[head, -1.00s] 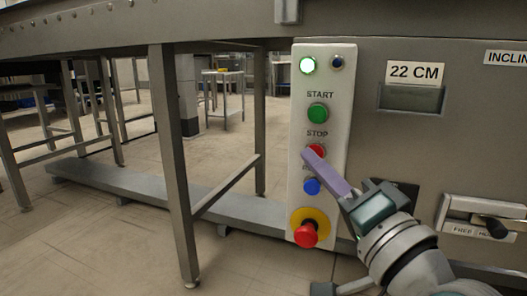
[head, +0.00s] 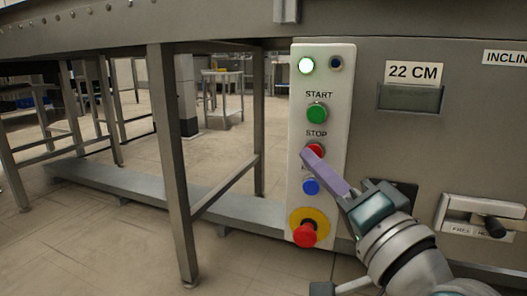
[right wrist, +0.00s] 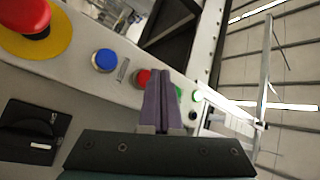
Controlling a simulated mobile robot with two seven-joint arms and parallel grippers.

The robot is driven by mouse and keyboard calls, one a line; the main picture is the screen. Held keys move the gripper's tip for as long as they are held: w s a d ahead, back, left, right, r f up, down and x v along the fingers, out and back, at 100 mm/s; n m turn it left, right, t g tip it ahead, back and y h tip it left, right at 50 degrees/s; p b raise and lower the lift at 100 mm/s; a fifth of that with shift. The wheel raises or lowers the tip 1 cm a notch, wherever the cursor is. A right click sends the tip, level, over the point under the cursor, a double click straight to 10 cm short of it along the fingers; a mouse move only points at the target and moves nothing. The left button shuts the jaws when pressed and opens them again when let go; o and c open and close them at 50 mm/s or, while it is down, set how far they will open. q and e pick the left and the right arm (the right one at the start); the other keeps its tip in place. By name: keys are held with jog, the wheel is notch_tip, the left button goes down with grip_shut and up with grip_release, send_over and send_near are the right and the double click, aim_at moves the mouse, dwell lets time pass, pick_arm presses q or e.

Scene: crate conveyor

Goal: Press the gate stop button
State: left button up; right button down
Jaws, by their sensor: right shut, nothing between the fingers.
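The red stop button (head: 316,151) sits under the STOP label on the white control panel (head: 334,75). My right gripper (head: 308,156) is shut and empty, with its purple fingertips at the stop button's lower left in the head view, partly covering it. In the right wrist view the closed fingers (right wrist: 162,80) overlap the red stop button (right wrist: 143,76). I cannot tell whether the fingertips touch it. My left gripper is not in view.
The panel also carries a green start button (head: 317,113), a blue button (head: 311,187) and a red emergency knob (head: 304,236) on a yellow disc. A lever (head: 495,226) sits at the right.

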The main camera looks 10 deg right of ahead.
jog(key=shift+w, duration=0.1)
jog(key=shift+w+d, duration=0.25)
jog(key=shift+w, duration=0.05)
jog(key=shift+w+d+b, duration=0.25)
jog(key=shift+w+b, duration=0.1)
jog(key=shift+b, duration=0.05)
dwell(0.8)
dwell(0.3)
jog(key=shift+s+a+p, duration=0.45)
jog(key=shift+s+p, duration=0.15)
jog(key=shift+s, duration=0.1)
